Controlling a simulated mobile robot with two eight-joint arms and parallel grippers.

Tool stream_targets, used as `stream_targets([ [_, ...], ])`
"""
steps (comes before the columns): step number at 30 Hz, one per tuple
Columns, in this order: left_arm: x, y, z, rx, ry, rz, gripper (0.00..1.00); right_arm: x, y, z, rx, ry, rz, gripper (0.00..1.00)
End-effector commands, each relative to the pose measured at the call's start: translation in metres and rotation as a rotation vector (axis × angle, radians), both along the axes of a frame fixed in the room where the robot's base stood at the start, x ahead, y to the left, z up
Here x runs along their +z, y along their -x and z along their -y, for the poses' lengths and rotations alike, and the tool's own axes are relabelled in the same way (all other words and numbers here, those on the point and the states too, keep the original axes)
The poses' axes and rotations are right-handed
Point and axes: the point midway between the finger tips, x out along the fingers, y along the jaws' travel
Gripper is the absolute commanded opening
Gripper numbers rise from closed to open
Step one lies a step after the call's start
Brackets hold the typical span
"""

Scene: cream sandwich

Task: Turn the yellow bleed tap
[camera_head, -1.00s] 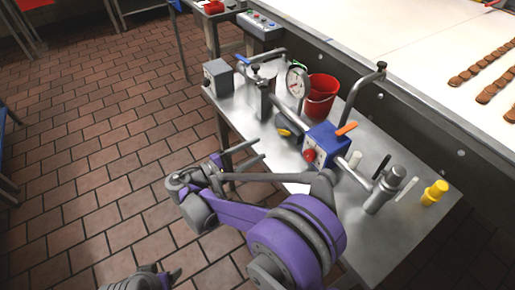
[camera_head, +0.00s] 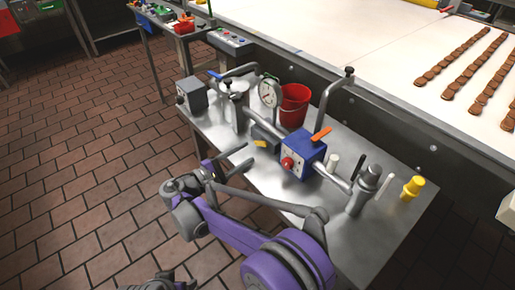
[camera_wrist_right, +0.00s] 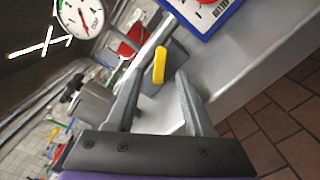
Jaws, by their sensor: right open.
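The yellow bleed tap (camera_head: 260,143) is a small yellow lever low on the pipework, between the gauge and the blue box. In the right wrist view the yellow lever (camera_wrist_right: 159,64) stands upright just beyond the fingertips, roughly between them. My right gripper (camera_head: 249,152) is open and empty, at the near side of the tap; its fingers also show in the right wrist view (camera_wrist_right: 158,82). The tap looks apart from both fingers. A dark and purple part at the bottom edge seems to be my left gripper (camera_head: 165,281), mostly cut off.
The steel table (camera_head: 345,250) carries a pressure gauge (camera_head: 269,93), a red bucket (camera_head: 294,104), a blue box (camera_head: 302,155) with a red knob and orange lever, and a yellow fitting (camera_head: 412,187). A conveyor (camera_head: 390,60) with brown biscuits runs behind. The tiled floor at left is clear.

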Motion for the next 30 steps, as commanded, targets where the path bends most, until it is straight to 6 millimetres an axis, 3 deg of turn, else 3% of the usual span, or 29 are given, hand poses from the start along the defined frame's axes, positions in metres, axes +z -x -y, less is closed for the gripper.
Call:
stream_targets([
  [3,-0.003,0.000,0.000,0.000,0.000,-0.001,0.74,0.000,-0.013,0.019,-0.003,0.001,0.000,0.53],
  [9,-0.005,0.000,0.000,0.000,0.000,-0.002,0.74,0.000,-0.026,0.036,0.000,0.000,0.000,0.53],
  [20,-0.005,0.000,0.000,0.000,0.000,-0.002,0.74,0.000,-0.028,0.039,0.001,0.000,0.000,0.53],
  [28,-0.005,0.000,0.000,0.000,0.000,-0.002,0.74,0.000,-0.028,0.039,0.000,0.000,0.000,0.04],
  [30,-0.005,0.000,0.000,0.000,0.000,-0.002,0.74,0.000,-0.028,0.039,0.000,0.000,0.000,0.00],
])
